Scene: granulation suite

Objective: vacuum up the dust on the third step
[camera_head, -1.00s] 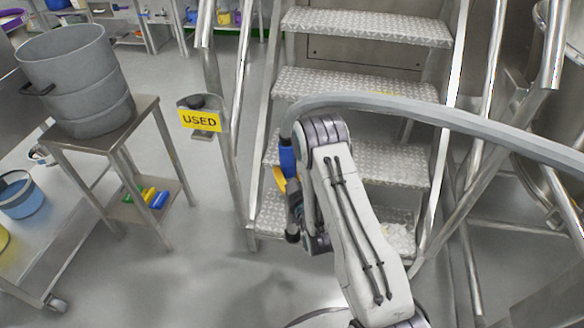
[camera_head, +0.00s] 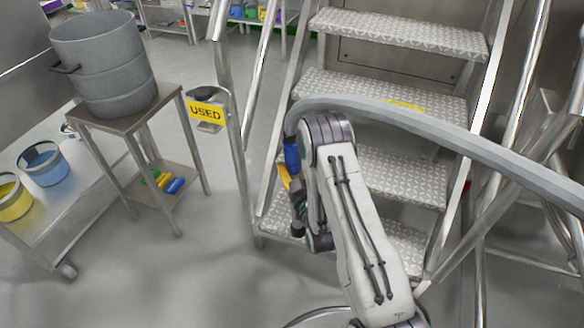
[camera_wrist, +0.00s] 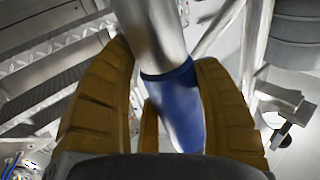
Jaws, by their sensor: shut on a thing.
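A metal staircase with patterned treads fills the middle and right of the head view. Counting from the floor, its third step (camera_head: 340,87) bears a yellow dust patch (camera_head: 405,105) near its front edge, partly behind the hose. My gripper (camera_wrist: 163,62) is shut around the blue sleeve (camera_wrist: 178,105) of the vacuum wand, one tan finger on each side. In the head view the blue sleeve (camera_head: 291,153) is left of my forearm, beside the lower steps. The grey vacuum hose (camera_head: 440,127) arches from there across the stairs to the right. The wand's nozzle cannot be made out.
Metal handrails (camera_head: 230,100) flank the stairs.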

